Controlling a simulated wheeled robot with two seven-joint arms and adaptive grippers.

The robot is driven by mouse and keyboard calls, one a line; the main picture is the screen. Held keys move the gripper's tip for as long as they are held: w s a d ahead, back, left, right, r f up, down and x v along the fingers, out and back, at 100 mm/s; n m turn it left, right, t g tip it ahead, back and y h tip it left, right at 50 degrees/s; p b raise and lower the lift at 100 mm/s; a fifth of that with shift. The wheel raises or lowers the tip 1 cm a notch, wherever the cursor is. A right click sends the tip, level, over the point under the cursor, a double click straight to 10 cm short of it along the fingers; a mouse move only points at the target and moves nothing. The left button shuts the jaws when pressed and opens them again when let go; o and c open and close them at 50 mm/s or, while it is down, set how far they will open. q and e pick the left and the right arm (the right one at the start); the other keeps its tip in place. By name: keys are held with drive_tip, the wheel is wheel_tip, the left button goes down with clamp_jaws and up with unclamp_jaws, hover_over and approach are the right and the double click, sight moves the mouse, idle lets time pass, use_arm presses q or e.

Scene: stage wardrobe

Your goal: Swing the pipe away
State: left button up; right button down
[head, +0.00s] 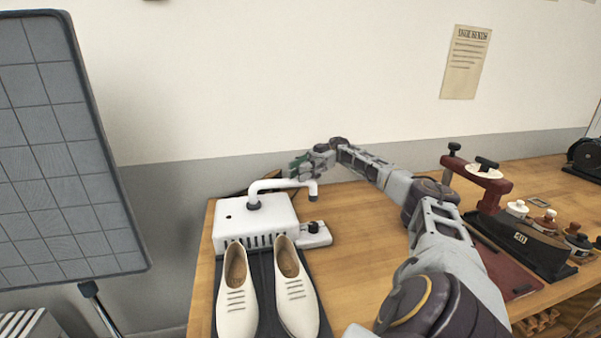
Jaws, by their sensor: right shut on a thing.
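The white bent pipe (275,184) rises from a dark collar on top of a white box-shaped machine (262,222). It runs level to the right, then its end turns down near the machine's right side. My right gripper (298,166) is at the pipe's far side, by its level part. It is shut on the pipe, though the exact contact is small and partly hidden. Green parts show at its fingers. My left gripper is out of view.
White shoes (237,292) stand on a dark mat before the machine. A small white unit with a black knob (313,229) sits beside it. A red press (477,180), black block (520,243) and several small pots are at right. A grey gridded panel (60,150) stands left.

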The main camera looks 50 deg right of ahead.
drive_tip(key=c, duration=1.2)
unclamp_jaws()
drive_tip(key=shift+c, duration=0.2)
drive_tip(key=shift+r, duration=0.1)
drive_tip(key=shift+r, duration=4.9)
drive_tip(key=shift+a, duration=0.1)
